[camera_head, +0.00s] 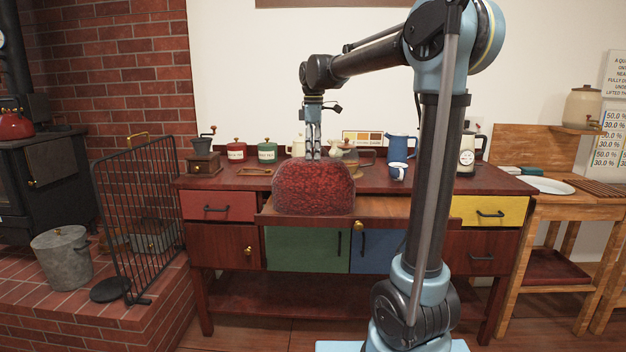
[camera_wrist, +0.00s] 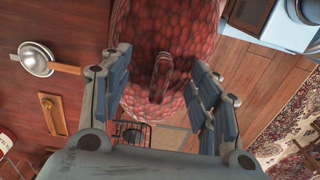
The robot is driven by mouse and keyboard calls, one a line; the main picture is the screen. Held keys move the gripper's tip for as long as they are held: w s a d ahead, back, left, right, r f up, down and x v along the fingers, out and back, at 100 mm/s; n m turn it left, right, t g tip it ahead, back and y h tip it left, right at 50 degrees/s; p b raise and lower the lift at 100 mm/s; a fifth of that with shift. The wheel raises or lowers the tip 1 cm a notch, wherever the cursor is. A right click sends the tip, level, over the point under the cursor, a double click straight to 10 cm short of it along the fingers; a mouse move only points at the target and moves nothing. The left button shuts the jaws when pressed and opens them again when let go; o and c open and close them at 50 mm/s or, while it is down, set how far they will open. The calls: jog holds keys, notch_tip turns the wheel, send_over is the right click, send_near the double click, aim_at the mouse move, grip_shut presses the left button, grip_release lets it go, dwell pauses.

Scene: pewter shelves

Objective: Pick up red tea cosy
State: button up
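The red tea cosy (camera_head: 314,188) is a large, domed, textured cover on the pulled-out wooden board at the front of the sideboard. In the wrist view the tea cosy (camera_wrist: 150,62) fills the upper middle, with a dark reddish loop on its top. My gripper (camera_head: 313,157) points down at the top of the cosy in the head view. In the wrist view my gripper (camera_wrist: 162,100) has its two fingers well apart, with the loop between them. The fingers look empty; I cannot tell whether they touch the cosy.
A black fire screen (camera_head: 145,215) stands at left.

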jog(key=shift+f, duration=0.1)
jog(key=shift+c, duration=1.4)
